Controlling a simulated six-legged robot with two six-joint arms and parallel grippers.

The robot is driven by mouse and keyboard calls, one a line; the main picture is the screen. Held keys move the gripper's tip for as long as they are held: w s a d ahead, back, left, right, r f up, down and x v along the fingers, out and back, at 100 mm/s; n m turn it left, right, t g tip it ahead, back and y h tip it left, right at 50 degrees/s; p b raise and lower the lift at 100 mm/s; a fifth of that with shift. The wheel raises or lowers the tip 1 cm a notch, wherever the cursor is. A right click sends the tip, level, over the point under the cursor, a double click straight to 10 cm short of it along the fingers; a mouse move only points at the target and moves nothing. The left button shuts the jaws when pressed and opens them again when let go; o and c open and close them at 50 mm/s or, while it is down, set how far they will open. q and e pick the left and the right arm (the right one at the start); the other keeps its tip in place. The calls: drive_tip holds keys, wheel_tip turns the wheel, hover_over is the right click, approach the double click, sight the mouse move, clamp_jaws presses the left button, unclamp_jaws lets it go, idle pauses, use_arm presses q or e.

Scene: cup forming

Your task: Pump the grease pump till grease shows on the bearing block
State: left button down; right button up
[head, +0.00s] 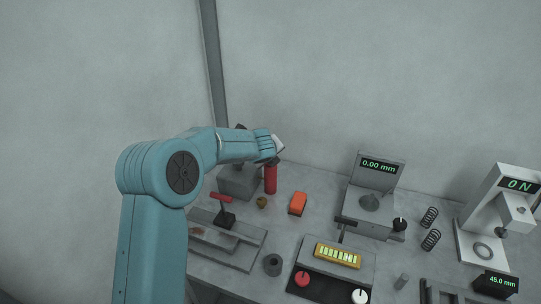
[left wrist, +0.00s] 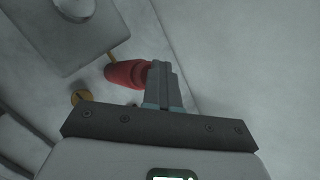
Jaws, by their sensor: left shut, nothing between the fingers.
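A red upright cylinder (head: 270,180), which looks like the grease pump, stands right of a grey block (head: 238,182), which looks like the bearing block. In the left wrist view the red cylinder (left wrist: 125,74) shows below a thin orange-brown piece (left wrist: 112,58) at the edge of the grey block (left wrist: 60,45). A pale round part (left wrist: 75,7) sits on the block. I cannot make out grease on it. My left gripper (head: 276,147) is shut and empty, just above the red cylinder; its closed fingers (left wrist: 162,80) overlap the cylinder's end. Whether they touch is unclear. My right gripper is not in view.
A small brass piece (head: 262,202) and an orange box (head: 298,203) lie near the cylinder. A red-handled fixture (head: 222,198) stands in front. A gauge reading 0.00 mm (head: 378,166), two springs (head: 430,228) and a press (head: 508,205) are to the right. A wall is behind.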

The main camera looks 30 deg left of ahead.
use_arm(q)
drive_tip(key=shift+f, duration=0.1)
drive_tip(key=shift+r+p, duration=1.45)
drive_tip(key=shift+r, duration=0.2)
drive_tip(key=shift+w, duration=0.1)
wheel_tip(320, 180, up, 5)
drive_tip(key=p, duration=0.4)
drive_tip(key=shift+p, duration=0.3)
drive_tip(key=shift+f, duration=0.1)
